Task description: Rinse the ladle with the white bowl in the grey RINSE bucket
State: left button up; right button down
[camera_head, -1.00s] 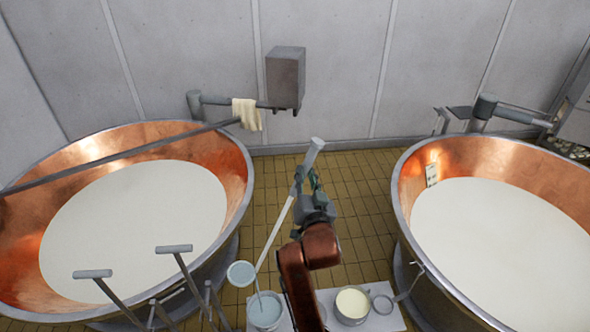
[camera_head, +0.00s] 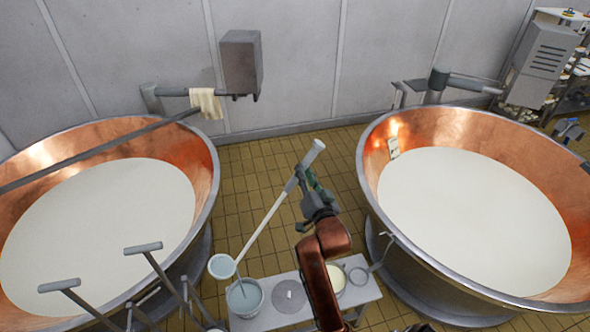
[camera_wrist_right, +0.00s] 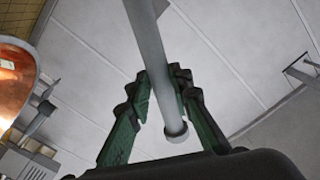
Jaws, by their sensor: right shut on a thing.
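The ladle has a long pale handle that my right gripper (camera_head: 311,186) is shut on, near its thick grey upper end. In the right wrist view the handle (camera_wrist_right: 155,65) runs between the green fingers. The ladle's white bowl (camera_head: 221,266) hangs at the low left end of the handle, at the back left rim of the grey bucket (camera_head: 235,312) in the picture. I cannot tell how high above the rim it is. The bucket holds bluish liquid and a thin rod leans in it. No lettering is legible. My left gripper is not in view.
The bucket stands on a pale low bench (camera_head: 277,318) with a grey disc (camera_head: 290,296) and a pot of cream-coloured contents (camera_head: 336,279), partly behind my arm. Copper vats stand left (camera_head: 204,165) and right (camera_head: 372,160). Tiled floor (camera_head: 250,180) lies open between them.

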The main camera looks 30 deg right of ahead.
jog(key=s+d+f+m+b, duration=0.3)
jog(key=d+f+m+b, duration=0.15)
jog(key=d+f, duration=0.85)
jog(key=s+d+f+m+b, duration=0.35)
jog(key=d+f+b, duration=0.35)
jog(key=f, duration=1)
notch_tip(320, 180, down, 32)
jog(key=m+b, duration=0.7)
jog(key=b, duration=1.3)
jog(key=shift+w+a+r+m, duration=0.2)
jog(key=shift+w+m, duration=0.2)
jog(key=shift+w, duration=0.05)
